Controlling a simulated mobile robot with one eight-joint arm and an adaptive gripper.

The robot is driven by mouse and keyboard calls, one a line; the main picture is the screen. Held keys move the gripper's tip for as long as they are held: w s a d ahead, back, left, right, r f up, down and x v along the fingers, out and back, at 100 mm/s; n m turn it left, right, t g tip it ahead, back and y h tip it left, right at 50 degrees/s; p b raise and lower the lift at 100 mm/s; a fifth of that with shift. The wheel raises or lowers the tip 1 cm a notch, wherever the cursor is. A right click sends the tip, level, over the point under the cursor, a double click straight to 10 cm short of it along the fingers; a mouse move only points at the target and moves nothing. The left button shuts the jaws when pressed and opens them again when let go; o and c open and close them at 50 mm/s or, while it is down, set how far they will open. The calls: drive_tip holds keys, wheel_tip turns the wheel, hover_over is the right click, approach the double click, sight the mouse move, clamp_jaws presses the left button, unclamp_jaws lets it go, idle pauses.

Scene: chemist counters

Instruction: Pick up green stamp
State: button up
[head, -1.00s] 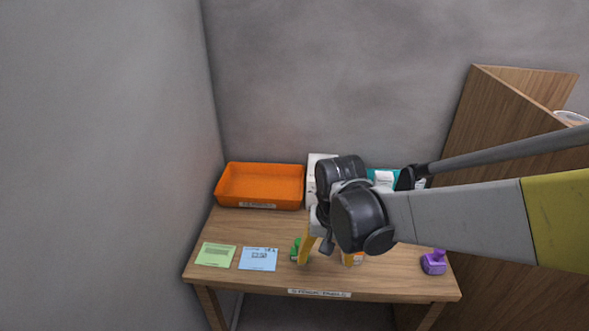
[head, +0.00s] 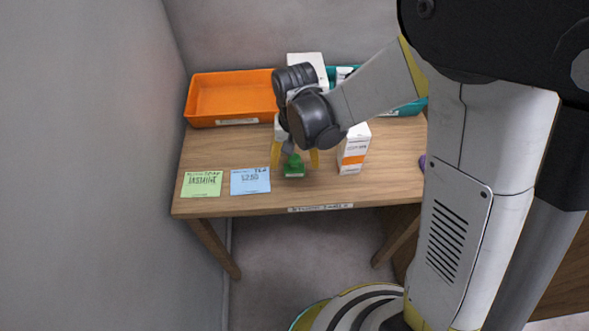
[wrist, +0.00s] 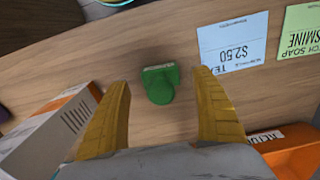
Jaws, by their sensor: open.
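The green stamp (head: 294,167) stands on the wooden table near its front edge, right of the blue card. In the wrist view the green stamp (wrist: 160,84) lies between and just beyond the two yellow fingertips, with bare table on both sides of it. My gripper (head: 295,160) is over the table with its fingers pointing down, one on each side of the stamp in the head view. In the wrist view my gripper (wrist: 165,92) is open and empty. No contact with the stamp shows.
A white and orange box (head: 353,148) stands close right of my gripper. A blue card (head: 250,181) and a green card (head: 201,184) lie to the left. An orange tray (head: 205,121) and a teal tray (head: 411,107) are behind. A purple object (head: 422,162) is partly hidden by my arm.

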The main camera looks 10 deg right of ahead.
sight(294, 169)
wheel_tip(294, 169, down, 3)
drive_tip(key=shift+b, duration=0.5)
drive_tip(key=shift+r, duration=0.1)
drive_tip(key=c, duration=1.3)
wheel_tip(294, 169, up, 10)
drive_tip(key=p, duration=0.4)
drive_tip(key=shift+p, duration=0.35)
